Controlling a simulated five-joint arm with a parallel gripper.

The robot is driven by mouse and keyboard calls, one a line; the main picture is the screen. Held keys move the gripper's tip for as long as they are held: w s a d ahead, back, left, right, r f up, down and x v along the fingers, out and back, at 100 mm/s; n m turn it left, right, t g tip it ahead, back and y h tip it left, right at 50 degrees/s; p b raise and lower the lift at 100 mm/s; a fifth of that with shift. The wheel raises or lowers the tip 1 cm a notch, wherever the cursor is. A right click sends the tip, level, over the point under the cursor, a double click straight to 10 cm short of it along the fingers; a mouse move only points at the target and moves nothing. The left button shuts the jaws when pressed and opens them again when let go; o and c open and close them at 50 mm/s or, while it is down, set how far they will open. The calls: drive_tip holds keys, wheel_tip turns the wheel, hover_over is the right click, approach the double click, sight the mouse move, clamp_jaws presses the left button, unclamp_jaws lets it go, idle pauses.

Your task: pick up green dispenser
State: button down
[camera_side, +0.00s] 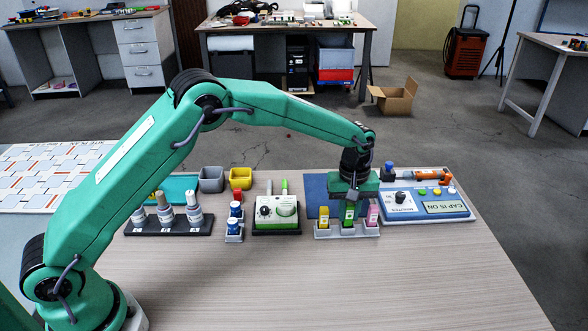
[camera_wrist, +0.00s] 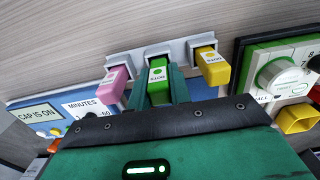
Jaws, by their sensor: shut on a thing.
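The green dispenser (camera_side: 349,214) stands in the middle slot of a grey holder (camera_side: 327,234), between a yellow dispenser (camera_side: 324,217) on the left and a pink dispenser (camera_side: 373,214) on the right. My gripper (camera_side: 349,207) comes down from above and is shut on the green dispenser. In the wrist view the green dispenser (camera_wrist: 157,82) shows a white label, with my gripper's green fingers (camera_wrist: 160,92) on both sides of it. The pink dispenser (camera_wrist: 114,87) is to its left there, and the yellow one (camera_wrist: 212,66) to its right. The green dispenser's lower end is at the holder.
A blue and white timer box (camera_side: 430,205) reading "CAP IS ON" stands right of the holder. The table's front (camera_side: 330,285) is clear.

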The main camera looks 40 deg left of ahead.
wheel_tip(320, 180, up, 3)
drive_tip(key=shift+f, duration=0.2)
drive_tip(key=s+d+r, duration=0.7)
drive_tip(key=s+d, duration=0.1)
drive_tip(key=shift+s, duration=0.3)
drive_tip(key=c, duration=2.1)
unclamp_jaws()
drive_tip(key=w+a, duration=0.1)
drive_tip(key=a, duration=0.3)
drive_tip(key=w+a, duration=0.1)
drive_tip(key=a, duration=0.3)
drive_tip(key=w+a, duration=0.1)
drive_tip(key=a, duration=0.2)
drive_tip(key=shift+w+a+f, duration=0.2)
drive_tip(key=shift+w+a, duration=0.05)
drive_tip(key=shift+a, duration=0.15)
drive_tip(key=a, duration=1.2)
drive_tip(key=shift+w+a+f, duration=0.1)
drive_tip(key=shift+w+f, duration=0.15)
drive_tip(key=shift+w, duration=0.05)
drive_tip(key=shift+f, duration=0.25)
